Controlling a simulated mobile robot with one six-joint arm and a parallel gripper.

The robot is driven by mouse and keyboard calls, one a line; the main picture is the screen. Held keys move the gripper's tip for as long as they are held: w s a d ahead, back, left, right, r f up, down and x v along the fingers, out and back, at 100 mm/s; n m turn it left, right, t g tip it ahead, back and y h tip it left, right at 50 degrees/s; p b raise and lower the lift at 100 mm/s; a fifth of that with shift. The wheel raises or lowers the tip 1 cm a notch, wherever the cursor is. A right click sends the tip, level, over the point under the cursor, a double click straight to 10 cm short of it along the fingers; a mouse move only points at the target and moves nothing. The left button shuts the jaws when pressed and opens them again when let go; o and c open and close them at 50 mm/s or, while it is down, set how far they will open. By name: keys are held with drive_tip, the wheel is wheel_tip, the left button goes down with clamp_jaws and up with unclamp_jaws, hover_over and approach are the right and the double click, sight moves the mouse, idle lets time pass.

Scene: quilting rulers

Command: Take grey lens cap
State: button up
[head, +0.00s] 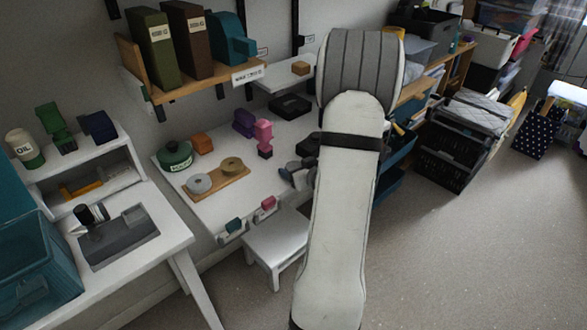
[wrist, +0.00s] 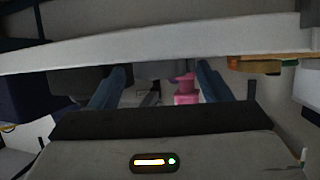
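I cannot pick out a grey lens cap for certain. A grey round disc (head: 198,183) with a small centre mark lies on a wooden board (head: 222,184) on the white table, beside a tan round disc (head: 231,166). My gripper (head: 291,171) shows partly at the table's right side, mostly hidden by my arm. In the wrist view its two blue-grey fingers (wrist: 160,76) stand wide apart with nothing held. A pink object (wrist: 187,90) shows beyond and between them, and dark grey shapes there are too unclear to name.
A pale shelf edge (wrist: 150,44) crosses the wrist view close by. The white table (head: 225,205) also holds a green pot (head: 175,156), an orange block (head: 202,143), a purple object (head: 243,122) and a black box (head: 290,105). A white stool (head: 278,240) stands in front.

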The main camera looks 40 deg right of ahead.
drive_tip(key=c, duration=0.9)
drive_tip(key=shift+r, duration=0.15)
